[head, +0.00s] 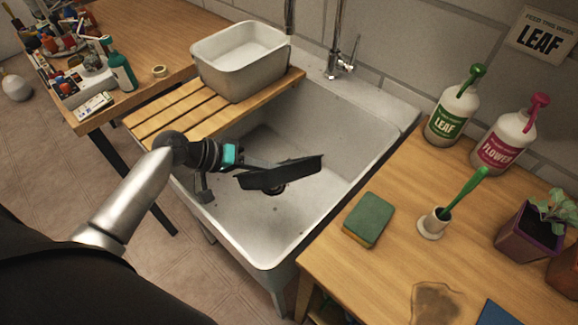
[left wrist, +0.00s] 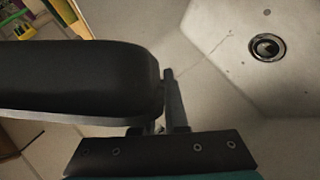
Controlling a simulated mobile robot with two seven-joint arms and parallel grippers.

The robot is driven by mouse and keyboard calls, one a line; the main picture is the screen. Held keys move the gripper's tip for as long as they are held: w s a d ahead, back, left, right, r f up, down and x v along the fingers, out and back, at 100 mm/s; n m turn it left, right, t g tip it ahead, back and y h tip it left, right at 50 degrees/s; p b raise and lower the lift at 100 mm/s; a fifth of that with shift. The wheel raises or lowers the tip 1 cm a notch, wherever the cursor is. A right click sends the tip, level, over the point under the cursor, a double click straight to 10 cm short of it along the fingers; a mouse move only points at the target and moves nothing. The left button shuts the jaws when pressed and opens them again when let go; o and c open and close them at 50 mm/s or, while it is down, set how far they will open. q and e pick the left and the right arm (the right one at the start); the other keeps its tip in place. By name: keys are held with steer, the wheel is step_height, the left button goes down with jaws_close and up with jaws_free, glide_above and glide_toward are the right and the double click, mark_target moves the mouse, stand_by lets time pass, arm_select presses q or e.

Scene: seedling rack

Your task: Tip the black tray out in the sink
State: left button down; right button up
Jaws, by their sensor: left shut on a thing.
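The black tray (head: 296,173) hangs over the sink basin (head: 330,130) in the head view, above the drain area. It is tilted, and I cannot see inside it. My left gripper (head: 243,167) is shut on the tray's left end. The drain (head: 277,188) shows partly below the tray; in the left wrist view the drain (left wrist: 267,46) is clear on the pale sink floor. A large dark shape fills the left of that view; I cannot tell whether it is tray or finger. Small dark specks lie on the sink floor. My right gripper is not in view.
A grey-white tub (head: 240,65) stands on a slatted wooden board (head: 170,110) across the sink's left side. The tap (head: 342,60) is behind. The right counter (head: 390,255) bears a sponge (head: 368,219), bottles (head: 455,112) and a potted plant (head: 528,225).

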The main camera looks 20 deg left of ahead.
arm_select(q)
steer(key=shift+f, duration=0.15)
steer(key=shift+w+b, duration=0.1)
steer(key=shift+b, duration=0.25)
steer(key=shift+w+a+r+n+g+h+b, duration=0.15)
steer(key=shift+w+a+n+g+h+b, duration=0.05)
steer(key=shift+n+g+h+b, duration=0.35)
steer(key=shift+w+a+r+n+g+h+b, duration=0.2)
steer(key=shift+n+g+h+b, duration=0.2)
steer(key=shift+b, duration=0.2)
